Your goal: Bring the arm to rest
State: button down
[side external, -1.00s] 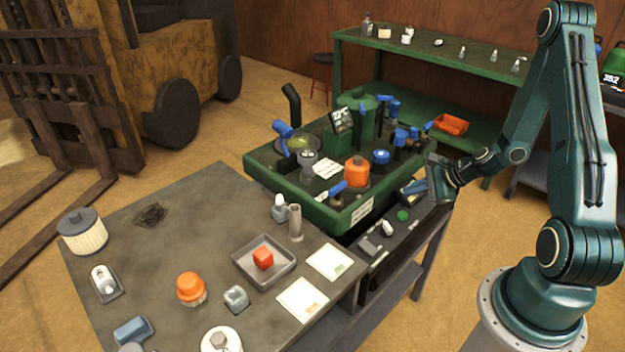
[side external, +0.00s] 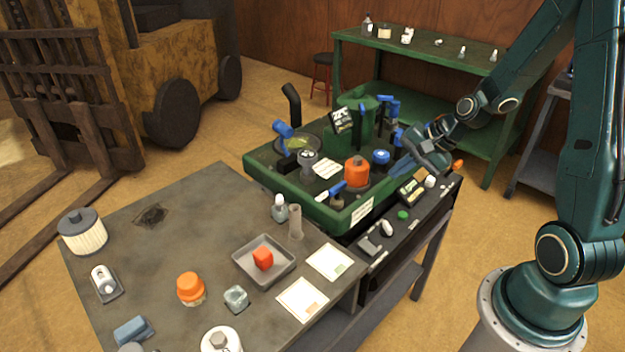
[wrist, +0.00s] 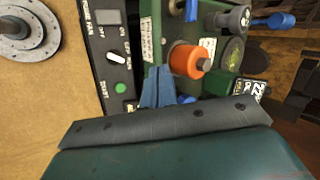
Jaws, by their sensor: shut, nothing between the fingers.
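My gripper (side external: 402,166) is over the right edge of the green mower deck (side external: 300,190), its blue-grey fingers pointing down and left. In the wrist view the two fingers (wrist: 158,90) are together with nothing between them. They appear in front of the deck's edge, beside the orange cap (wrist: 188,60). I cannot tell the exact gap between the fingertips and the deck. My arm reaches in from the right, bent at the elbow.
Near my gripper are the black control panel (side external: 372,243), a blue cap (side external: 381,157) and the orange cap (side external: 356,172). A grey table (side external: 150,260) with several small parts stands at the left. A green bench (side external: 420,48) stands behind.

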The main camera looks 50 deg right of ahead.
jog(key=s+a+r+n+g+h, duration=0.1)
jog(key=s+a+r+n, duration=0.25)
jog(key=r+n, duration=0.2)
jog(key=s+a+r+n+h, duration=0.1)
jog(key=s+a+r+n, duration=0.3)
jog(key=r, duration=0.3)
jog(key=s+a+r+n, duration=0.4)
jog(key=s+r+n, duration=0.1)
jog(key=s, duration=0.4)
jog(key=shift+s+a+r+h, duration=0.3)
jog(key=shift+r+h, duration=0.1)
